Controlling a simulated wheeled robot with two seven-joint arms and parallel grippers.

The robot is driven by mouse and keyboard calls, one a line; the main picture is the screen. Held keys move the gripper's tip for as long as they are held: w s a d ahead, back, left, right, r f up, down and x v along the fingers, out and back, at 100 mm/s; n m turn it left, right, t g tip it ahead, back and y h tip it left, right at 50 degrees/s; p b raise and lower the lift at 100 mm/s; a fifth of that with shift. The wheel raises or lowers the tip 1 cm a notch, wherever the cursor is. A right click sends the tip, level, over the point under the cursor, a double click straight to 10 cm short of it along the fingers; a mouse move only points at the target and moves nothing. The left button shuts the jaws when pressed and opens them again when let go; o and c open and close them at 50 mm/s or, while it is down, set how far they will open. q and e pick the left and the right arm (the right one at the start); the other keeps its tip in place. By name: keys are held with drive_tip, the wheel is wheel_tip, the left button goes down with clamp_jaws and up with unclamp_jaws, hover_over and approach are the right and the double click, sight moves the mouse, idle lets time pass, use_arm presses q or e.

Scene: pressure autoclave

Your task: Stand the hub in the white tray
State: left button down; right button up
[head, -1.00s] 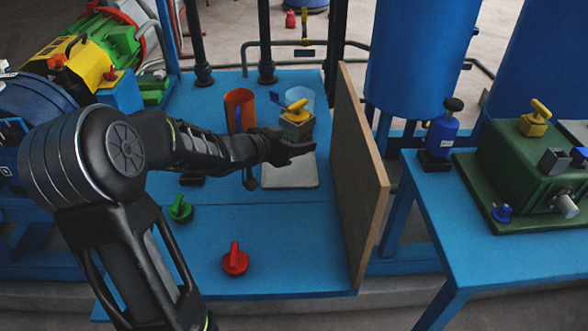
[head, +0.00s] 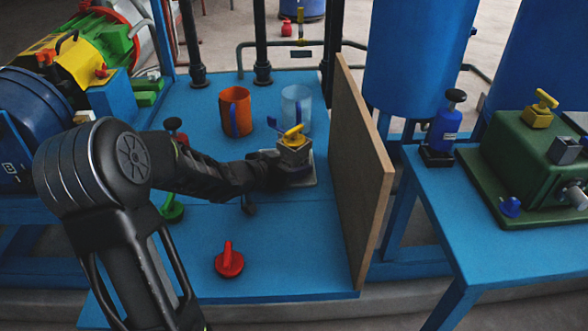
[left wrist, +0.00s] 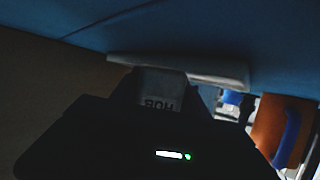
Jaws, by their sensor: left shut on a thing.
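The hub (head: 292,152) is a grey block with a yellow lever on top. It is upright over the white tray (head: 307,182), and my left gripper (head: 289,171) is shut on it. In the left wrist view the hub's face with the letters HUB (left wrist: 160,98) shows between the dark fingers. The pale edge of the tray (left wrist: 215,74) lies right by it. The gripper covers much of the tray in the head view. I cannot tell whether the hub touches the tray. My right gripper is not in view.
An upright wooden board (head: 362,175) stands close to the right of the tray. An orange mug (head: 235,110) and a clear blue mug (head: 297,105) stand behind. The front right of the blue table is clear.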

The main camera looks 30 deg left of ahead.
use_arm(q)
drive_tip(key=shift+r, duration=0.1)
drive_tip(key=c, duration=0.8)
unclamp_jaws()
drive_tip(key=shift+f, duration=0.2)
drive_tip(key=shift+c, duration=0.2)
drive_tip(key=shift+r, duration=0.25)
drive_tip(key=shift+s+r, duration=0.15)
drive_tip(key=shift+s, duration=0.1)
drive_tip(key=p+v, duration=0.5)
drive_tip(key=v, duration=0.5)
drive_tip(key=shift+s+a, duration=0.1)
drive_tip(key=shift+s, duration=0.15)
drive_tip(key=shift+s+r, duration=0.1)
drive_tip(key=shift+s, duration=0.35)
drive_tip(key=shift+r, duration=0.1)
